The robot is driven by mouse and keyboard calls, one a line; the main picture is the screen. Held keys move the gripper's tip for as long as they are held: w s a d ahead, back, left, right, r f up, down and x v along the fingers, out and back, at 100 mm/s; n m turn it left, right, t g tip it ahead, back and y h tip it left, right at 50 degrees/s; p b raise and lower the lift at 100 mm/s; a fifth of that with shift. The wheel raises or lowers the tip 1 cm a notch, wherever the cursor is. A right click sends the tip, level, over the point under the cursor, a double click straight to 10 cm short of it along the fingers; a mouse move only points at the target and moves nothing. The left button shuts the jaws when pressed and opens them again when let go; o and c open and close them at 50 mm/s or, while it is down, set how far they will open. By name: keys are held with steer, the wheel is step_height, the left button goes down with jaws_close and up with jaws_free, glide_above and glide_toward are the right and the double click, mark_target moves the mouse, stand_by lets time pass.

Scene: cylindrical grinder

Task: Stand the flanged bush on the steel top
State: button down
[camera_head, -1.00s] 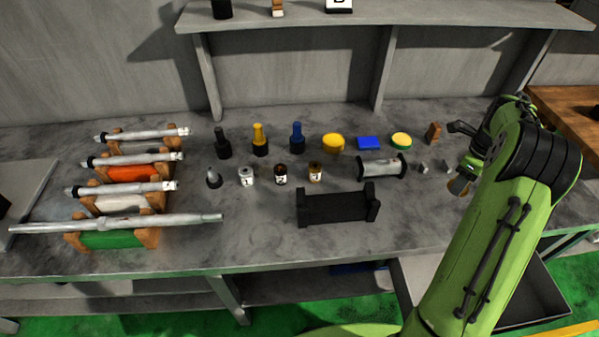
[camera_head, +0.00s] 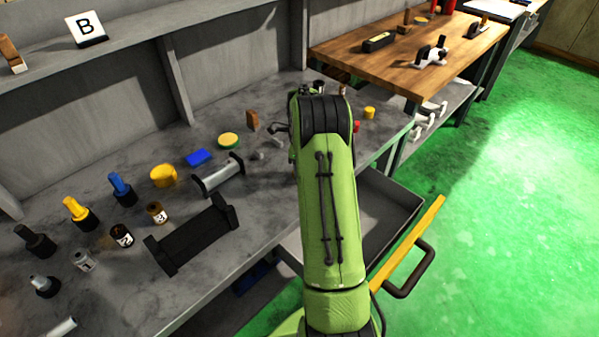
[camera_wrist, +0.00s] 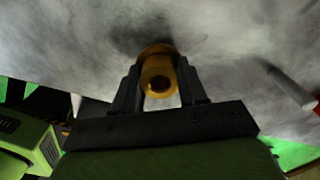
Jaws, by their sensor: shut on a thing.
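The flanged bush (camera_wrist: 158,75) is brass-coloured, with a hollow tube end facing the wrist camera and a wider flange at its far end. My gripper (camera_wrist: 160,84) is shut on it, with one dark finger on each side. Behind the bush in the wrist view is a mottled grey surface with a dark shadow near the flange; I cannot tell whether they touch. In the head view the steel top (camera_head: 110,180) is the grey bench top. My arm hides the gripper and bush there.
A black cradle (camera_head: 192,236), a metal roller (camera_head: 218,178) and several bottles stand left of my arm. A yellow piece (camera_head: 369,112) and a red piece (camera_head: 356,126) stand right of it. An open drawer (camera_head: 385,215) juts out in front. A wooden bench (camera_head: 400,55) is behind.

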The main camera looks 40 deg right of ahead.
steer(key=shift+f, duration=0.6)
steer(key=shift+r, duration=0.1)
steer(key=c, duration=0.6)
jaws_free()
